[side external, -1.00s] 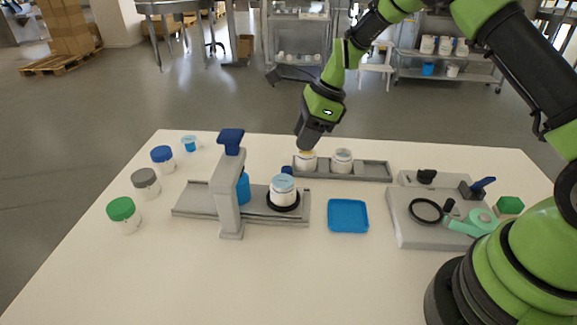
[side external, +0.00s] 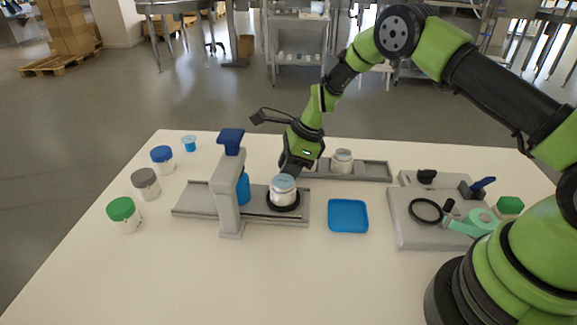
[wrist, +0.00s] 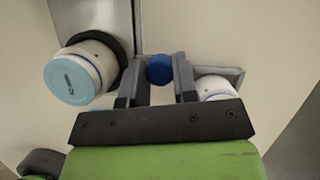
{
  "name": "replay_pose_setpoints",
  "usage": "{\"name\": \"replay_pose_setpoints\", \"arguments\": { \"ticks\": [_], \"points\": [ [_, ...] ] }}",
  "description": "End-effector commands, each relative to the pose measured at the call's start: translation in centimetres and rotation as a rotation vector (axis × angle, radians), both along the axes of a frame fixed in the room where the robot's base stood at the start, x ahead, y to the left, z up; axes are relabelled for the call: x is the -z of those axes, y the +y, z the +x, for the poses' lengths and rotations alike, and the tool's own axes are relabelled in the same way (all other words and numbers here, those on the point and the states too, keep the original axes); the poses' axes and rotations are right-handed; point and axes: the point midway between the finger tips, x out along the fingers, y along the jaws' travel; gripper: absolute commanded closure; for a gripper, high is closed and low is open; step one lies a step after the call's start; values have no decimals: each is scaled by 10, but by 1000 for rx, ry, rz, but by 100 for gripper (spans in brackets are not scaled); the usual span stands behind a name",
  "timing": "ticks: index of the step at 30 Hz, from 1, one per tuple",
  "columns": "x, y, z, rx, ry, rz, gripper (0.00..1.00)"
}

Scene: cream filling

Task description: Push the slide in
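The slide is a grey plate (side external: 300,205) under the filling stand (side external: 228,195), which has a dark blue top. A white jar with a pale blue lid (side external: 283,188) stands in a black ring on the slide; the jar also shows in the wrist view (wrist: 82,75). A round dark blue knob (wrist: 160,69) lies between the tips of my gripper (wrist: 161,78). The fingers stand apart, one on each side of the knob; I cannot tell whether they touch it. In the side view my gripper (side external: 292,172) is just behind the jar and hides the knob.
A grey rack (side external: 375,171) with white jars stands close behind and to the right of my gripper. A blue tray (side external: 348,215) lies to the right of the slide. Several lidded jars stand at the left, including a green-lidded jar (side external: 124,214). A grey tool board (side external: 425,236) is at the right.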

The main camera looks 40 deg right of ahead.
Motion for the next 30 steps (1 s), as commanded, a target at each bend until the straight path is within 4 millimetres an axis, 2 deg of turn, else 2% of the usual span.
{"name": "replay_pose_setpoints", "arguments": {
  "ticks": [7, 18, 29, 30],
  "points": [
    [0, 2, 3, -1, -2, 0, 100],
    [0, 30, 31, -2, -3, 1, 100],
    [-1, 33, 34, 0, -2, -1, 100],
    [-1, 33, 34, 0, -2, -1, 71]
  ]
}}
